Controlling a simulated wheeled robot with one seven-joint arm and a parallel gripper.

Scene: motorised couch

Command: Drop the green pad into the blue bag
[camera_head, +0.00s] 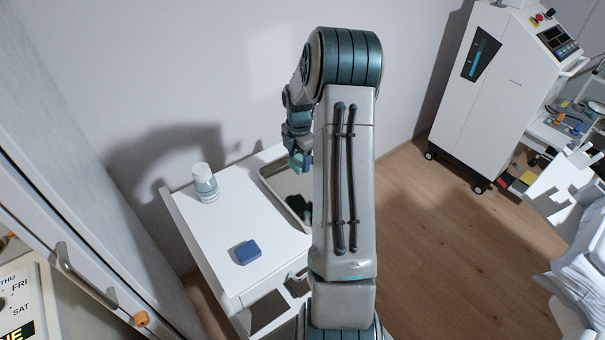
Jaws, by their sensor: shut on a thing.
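My gripper (302,158) is above the white cart, left of my upright arm link. It is shut on the green pad (296,161), a small teal-green piece mostly covered by the fingers. The pad is held over the metal tray (270,180), apart from the cart top as far as I can tell. I cannot make out a blue bag in this view; my arm covers the middle and the right part of the cart.
A cabinet with a handle (80,275) stands at left. A white machine (490,95) and a bed are at right. Wooden floor (430,240) between is clear.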

